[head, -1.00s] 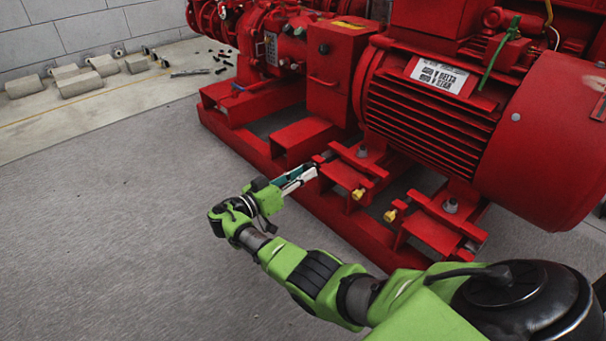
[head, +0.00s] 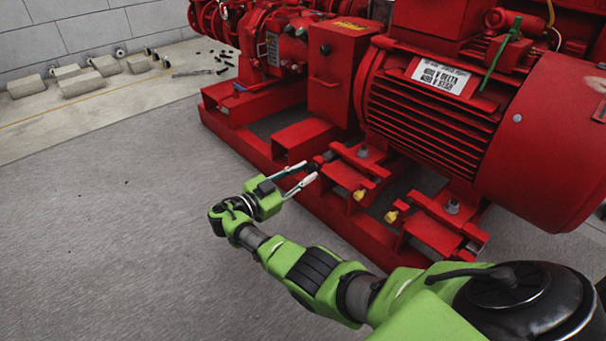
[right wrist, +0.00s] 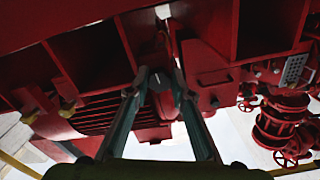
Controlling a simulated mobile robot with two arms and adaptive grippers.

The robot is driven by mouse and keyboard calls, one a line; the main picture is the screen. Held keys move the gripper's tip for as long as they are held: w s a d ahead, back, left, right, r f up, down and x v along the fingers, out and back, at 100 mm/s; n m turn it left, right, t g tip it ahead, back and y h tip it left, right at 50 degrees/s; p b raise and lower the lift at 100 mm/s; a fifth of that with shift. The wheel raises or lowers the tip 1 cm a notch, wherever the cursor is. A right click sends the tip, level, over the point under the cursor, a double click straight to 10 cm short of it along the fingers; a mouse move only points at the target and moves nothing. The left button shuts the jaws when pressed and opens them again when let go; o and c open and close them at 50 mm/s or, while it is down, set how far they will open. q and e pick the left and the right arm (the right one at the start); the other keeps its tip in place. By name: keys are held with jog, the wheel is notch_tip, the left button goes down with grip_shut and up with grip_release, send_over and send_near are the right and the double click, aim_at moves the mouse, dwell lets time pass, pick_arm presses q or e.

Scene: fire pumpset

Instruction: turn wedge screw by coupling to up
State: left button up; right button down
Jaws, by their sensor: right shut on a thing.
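The wedge screw (head: 312,167) is a small dark stub at the near side of the red base, left of the motor's mount. My right gripper (head: 311,172) reaches it from the left, with its two pale fingers on either side of the screw's end. In the right wrist view, the fingers close around a small round grey end (right wrist: 160,81), which I take as the same screw. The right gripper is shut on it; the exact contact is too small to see. My left gripper is not in view.
The red motor (head: 440,115) stands on the base frame (head: 345,235), right of the gripper. Two yellow-headed bolts (head: 360,194) (head: 391,215) stick out nearby. Concrete blocks (head: 80,84) lie by the far wall. The floor at left is clear.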

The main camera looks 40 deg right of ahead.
dwell(0.4)
jog(key=c, duration=1.8)
grip_release()
jog(key=shift+o, duration=0.2)
jog(key=shift+a, duration=0.1)
jog(key=a, duration=1.2)
jog(key=shift+s, duration=0.45)
jog(key=shift+d, duration=0.1)
